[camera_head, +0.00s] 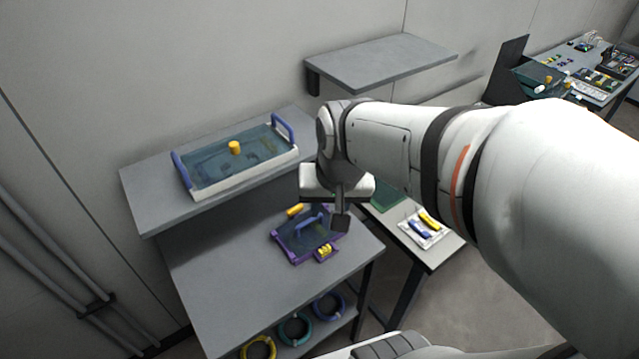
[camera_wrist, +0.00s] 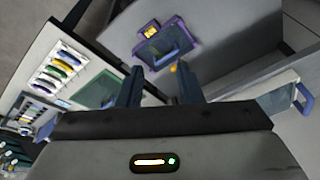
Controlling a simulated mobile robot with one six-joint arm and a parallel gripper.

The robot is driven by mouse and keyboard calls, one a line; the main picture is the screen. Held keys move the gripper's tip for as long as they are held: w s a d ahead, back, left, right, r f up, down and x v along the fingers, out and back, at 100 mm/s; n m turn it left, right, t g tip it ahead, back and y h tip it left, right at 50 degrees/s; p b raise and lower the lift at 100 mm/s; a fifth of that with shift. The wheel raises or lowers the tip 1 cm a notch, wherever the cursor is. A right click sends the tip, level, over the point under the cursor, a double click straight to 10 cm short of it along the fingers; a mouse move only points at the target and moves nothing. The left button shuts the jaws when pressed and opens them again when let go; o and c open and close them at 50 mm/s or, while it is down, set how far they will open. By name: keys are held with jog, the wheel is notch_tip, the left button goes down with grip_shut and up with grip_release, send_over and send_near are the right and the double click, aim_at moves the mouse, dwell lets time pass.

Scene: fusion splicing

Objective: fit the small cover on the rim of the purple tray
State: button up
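The purple tray (camera_head: 288,256) lies on the grey bench, and also shows ahead of my gripper in the wrist view (camera_wrist: 193,30). A dark see-through panel with a blue handle (camera_head: 311,222), seemingly the small cover, lies over the tray; the handle also shows in the wrist view (camera_wrist: 167,57). I cannot tell whether it sits flush on the rim. My gripper (camera_head: 340,219) is above the tray's right side. In the wrist view its two fingers (camera_wrist: 160,86) are apart, with nothing held between them.
A yellow block (camera_head: 325,252) sits at the tray's front edge, and a yellow piece (camera_head: 294,210) lies behind it. A white tray with blue handles (camera_head: 235,185) stands on the raised shelf. A side table (camera_head: 433,258) is at right. The bench's front left is clear.

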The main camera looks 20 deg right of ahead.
jog(key=s+n, duration=0.1)
jog(key=s+r+n, duration=0.1)
jog(key=s, duration=0.2)
jog(key=shift+s+r+n, duration=0.2)
jog(key=shift+r+n, duration=0.05)
jog(key=shift+n, duration=0.15)
jog(key=shift+w, duration=0.1)
jog(key=shift+c, duration=0.4)
dwell(1.4)
